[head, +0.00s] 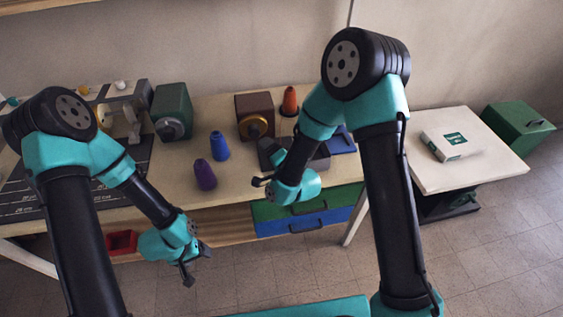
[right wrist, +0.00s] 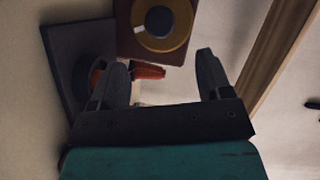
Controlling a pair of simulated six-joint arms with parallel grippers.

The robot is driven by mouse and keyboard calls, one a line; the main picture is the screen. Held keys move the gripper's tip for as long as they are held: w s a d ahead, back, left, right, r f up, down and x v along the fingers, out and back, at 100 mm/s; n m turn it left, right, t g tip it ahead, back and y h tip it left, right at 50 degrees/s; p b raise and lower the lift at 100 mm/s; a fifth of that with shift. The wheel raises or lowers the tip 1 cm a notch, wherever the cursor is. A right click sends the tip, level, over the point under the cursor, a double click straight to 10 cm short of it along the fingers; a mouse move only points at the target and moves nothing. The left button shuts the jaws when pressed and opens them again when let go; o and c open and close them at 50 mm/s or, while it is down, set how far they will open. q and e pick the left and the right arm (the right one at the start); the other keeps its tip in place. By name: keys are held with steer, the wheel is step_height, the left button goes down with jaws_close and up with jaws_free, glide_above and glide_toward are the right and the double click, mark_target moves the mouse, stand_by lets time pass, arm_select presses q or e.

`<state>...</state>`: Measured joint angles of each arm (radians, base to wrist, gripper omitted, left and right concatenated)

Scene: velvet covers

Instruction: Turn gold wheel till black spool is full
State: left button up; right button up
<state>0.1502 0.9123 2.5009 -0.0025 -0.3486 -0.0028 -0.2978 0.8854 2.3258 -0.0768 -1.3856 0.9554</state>
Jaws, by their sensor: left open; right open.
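The gold wheel (head: 256,127) is on the front of a brown box (head: 250,104) on the table. It also shows in the right wrist view (right wrist: 180,45), as a gold ring with a dark round centre and a small white peg. I cannot single out the black spool for certain. My right gripper (head: 263,182) is open and empty, in front of the brown box and apart from the wheel. Its two spread fingers show in the right wrist view (right wrist: 165,82). My left gripper (head: 197,265) is open and empty, low in front of the table.
An orange cone (head: 290,101) stands beside the brown box, a blue cone (head: 219,146) and a purple cone (head: 204,175) in front of it to the left. A green box (head: 173,110) and a white machine (head: 122,108) stand further left. Drawers (head: 305,221) lie under the tabletop.

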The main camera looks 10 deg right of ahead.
steer(key=v, duration=0.6)
steer(key=shift+s+d, duration=0.2)
steer(key=shift+s, duration=0.15)
